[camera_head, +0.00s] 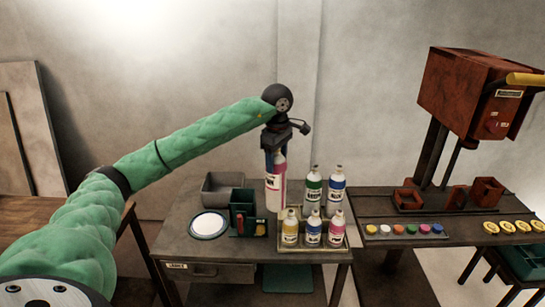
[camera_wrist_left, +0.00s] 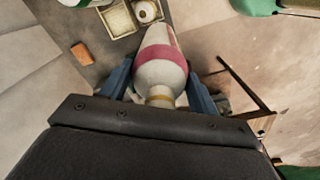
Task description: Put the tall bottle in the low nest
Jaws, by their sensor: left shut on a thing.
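My left gripper (camera_head: 276,156) is shut on a tall white bottle (camera_head: 275,195) with a pink band. The bottle hangs upright in front of the wall, above or just over the left table; the gap beneath it is hard to judge. In the left wrist view the bottle (camera_wrist_left: 160,66) sits between the two blue fingers. Rust-brown open holders stand on the right table: a left one (camera_head: 408,198), a middle one (camera_head: 457,197) and a right one (camera_head: 487,190). I cannot tell for sure which is the low nest. My right gripper is not in view.
Several shorter bottles stand right of the held one, some in a tray (camera_head: 290,240). A grey bin (camera_head: 222,186), a green box (camera_head: 241,212) and a white round plate (camera_head: 208,224) are left. A rust machine (camera_head: 465,90) rises behind the holders; coloured caps (camera_head: 411,229) line the front.

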